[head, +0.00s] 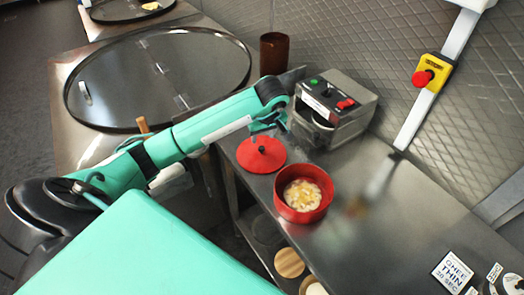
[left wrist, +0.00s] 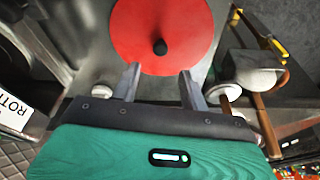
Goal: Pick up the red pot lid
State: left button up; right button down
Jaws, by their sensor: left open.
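The red pot lid (head: 261,155) is a flat red disc with a small black knob, lying on the steel counter in the head view. It also shows in the left wrist view (left wrist: 165,25), with its black knob (left wrist: 160,46) just beyond the fingertips. My left gripper (left wrist: 160,75) is open and empty, its two fingers pointing toward the knob, one on either side of its line. In the head view my left gripper (head: 268,122) is above the lid's far edge. The red pot (head: 302,193) stands open beside the lid, with pale food inside. My right gripper is not in view.
A grey machine (head: 333,108) with green and red buttons stands behind the lid. A brown cup (head: 274,53) is at the back. The steel counter (head: 385,225) is largely clear to the right of the pot. Round wooden items (head: 289,262) sit on a lower shelf.

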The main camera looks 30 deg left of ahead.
aim_at(262, 148)
pick_arm(q)
jog(key=shift+w+a+f, duration=0.1)
jog(key=shift+w+f, duration=0.05)
jog(key=shift+f, duration=0.85)
jog(key=shift+f+p, duration=0.25)
jog(key=shift+p, duration=0.2)
jog(key=p+x, duration=0.2)
jog(key=x, duration=0.2)
jog(key=shift+f, duration=0.35)
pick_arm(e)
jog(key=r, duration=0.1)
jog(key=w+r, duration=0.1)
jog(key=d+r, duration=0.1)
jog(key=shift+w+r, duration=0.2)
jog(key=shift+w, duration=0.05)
pick_arm(q)
jog(key=shift+c, duration=0.4)
